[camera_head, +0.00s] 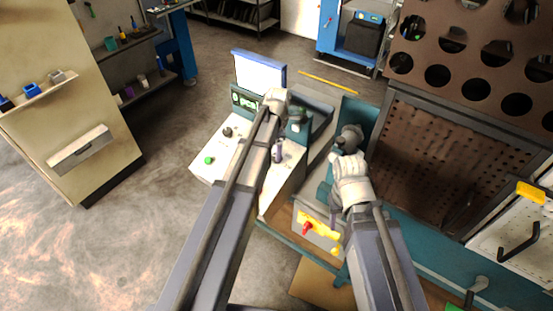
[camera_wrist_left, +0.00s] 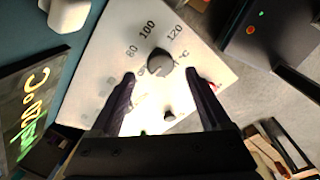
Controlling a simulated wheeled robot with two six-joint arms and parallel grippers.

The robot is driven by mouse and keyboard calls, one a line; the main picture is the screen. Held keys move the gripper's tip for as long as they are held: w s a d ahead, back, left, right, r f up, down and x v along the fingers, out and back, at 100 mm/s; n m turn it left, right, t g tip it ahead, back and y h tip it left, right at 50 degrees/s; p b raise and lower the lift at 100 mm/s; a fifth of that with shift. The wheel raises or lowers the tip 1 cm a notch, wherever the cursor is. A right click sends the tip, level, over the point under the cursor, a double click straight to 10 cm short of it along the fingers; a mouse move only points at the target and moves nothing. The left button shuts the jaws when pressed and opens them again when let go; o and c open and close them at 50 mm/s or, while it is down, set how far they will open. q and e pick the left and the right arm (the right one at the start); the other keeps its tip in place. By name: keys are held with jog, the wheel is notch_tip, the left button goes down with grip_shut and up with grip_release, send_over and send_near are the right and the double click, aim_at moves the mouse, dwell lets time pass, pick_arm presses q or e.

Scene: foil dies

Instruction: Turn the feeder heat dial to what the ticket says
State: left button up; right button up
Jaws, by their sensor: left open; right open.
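The heat dial, a round dark knob (camera_wrist_left: 158,62), sits on a white panel (camera_wrist_left: 205,50) marked 80, 100 and 120 °C in the left wrist view. My left gripper (camera_wrist_left: 160,77) is open, with its fingertips on either side of the knob's lower part. I cannot tell whether they touch it or where its pointer stands. In the head view my left arm covers the dial. My right gripper (camera_head: 346,139) is open and empty over the machine. I cannot make out a ticket.
A smaller knob (camera_wrist_left: 169,116) sits on the same panel. Open floor lies left.

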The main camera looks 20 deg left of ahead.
pick_arm(q)
jog(key=f+b, duration=0.1)
jog(key=f, duration=0.1)
jog(key=f+b, duration=0.2)
jog(key=shift+w+a+f, duration=0.1)
jog(key=shift+w+f, duration=0.05)
jog(key=shift+w, duration=0.05)
grip_shut()
dwell(0.5)
